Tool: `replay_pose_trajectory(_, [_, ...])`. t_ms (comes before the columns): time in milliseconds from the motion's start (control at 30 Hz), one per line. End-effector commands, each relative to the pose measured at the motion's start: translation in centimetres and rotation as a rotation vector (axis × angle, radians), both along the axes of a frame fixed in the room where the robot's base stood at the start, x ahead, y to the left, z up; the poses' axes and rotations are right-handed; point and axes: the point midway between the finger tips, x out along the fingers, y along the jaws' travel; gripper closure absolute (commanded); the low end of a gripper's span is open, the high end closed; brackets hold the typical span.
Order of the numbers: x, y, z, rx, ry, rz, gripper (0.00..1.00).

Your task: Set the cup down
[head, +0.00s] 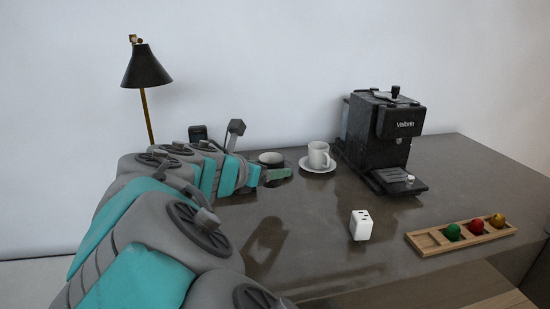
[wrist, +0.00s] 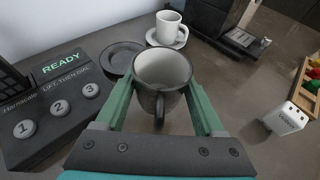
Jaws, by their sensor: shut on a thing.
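My gripper (wrist: 160,95) is shut on a dark grey cup (wrist: 162,70) with a pale inside, one green finger on each side of it. The cup is upright, and its handle points toward my wrist. In the head view the cup (head: 271,157) shows only partly, behind my gripper (head: 278,174). A dark saucer (wrist: 119,56) lies empty just beyond the cup, to its left in the wrist view. I cannot tell whether the cup's base touches the counter.
A white cup (head: 318,154) stands on a white saucer (head: 317,170). A black coffee machine (head: 384,130) is right of it. A button device (wrist: 55,100) is left of my gripper. A white block (head: 361,225) and wooden tray (head: 429,240) are nearer, with bare counter between.

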Motion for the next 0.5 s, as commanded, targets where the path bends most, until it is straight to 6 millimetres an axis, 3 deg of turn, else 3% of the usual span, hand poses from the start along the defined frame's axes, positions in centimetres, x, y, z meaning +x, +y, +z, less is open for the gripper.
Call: replay_pose_trajectory(500, [11.1,0.2,-1.2,-0.001,0.004,-0.002,0.91])
